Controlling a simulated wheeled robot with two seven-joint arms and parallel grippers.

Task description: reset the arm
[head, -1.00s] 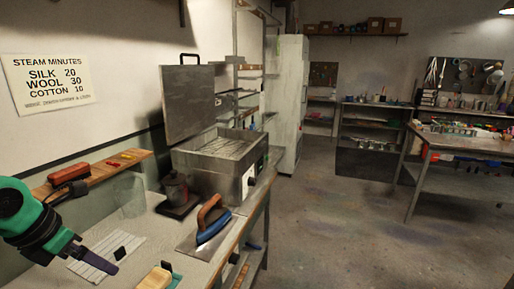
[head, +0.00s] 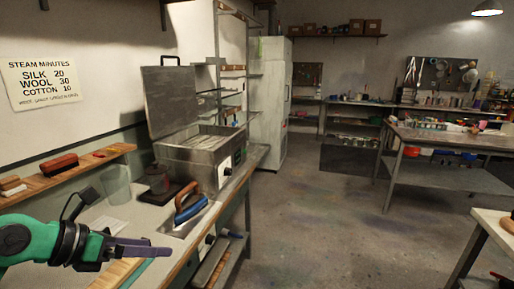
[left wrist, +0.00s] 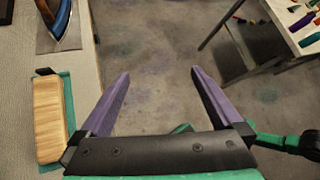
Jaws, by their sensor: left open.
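My left gripper (head: 150,249) comes in from the lower left of the head view, over the near part of the left workbench. In the left wrist view its two purple fingers (left wrist: 155,95) are spread wide, with nothing between them but floor beyond. My left arm is green and black. My right gripper cannot be made out in the head view; a green and black arm part shows at the right edge of the left wrist view.
A wooden block (left wrist: 49,118) on green lies at the bench edge. A metal steamer box (head: 194,158) has its lid raised. A table (head: 494,226) stands at the right. The floor between is clear.

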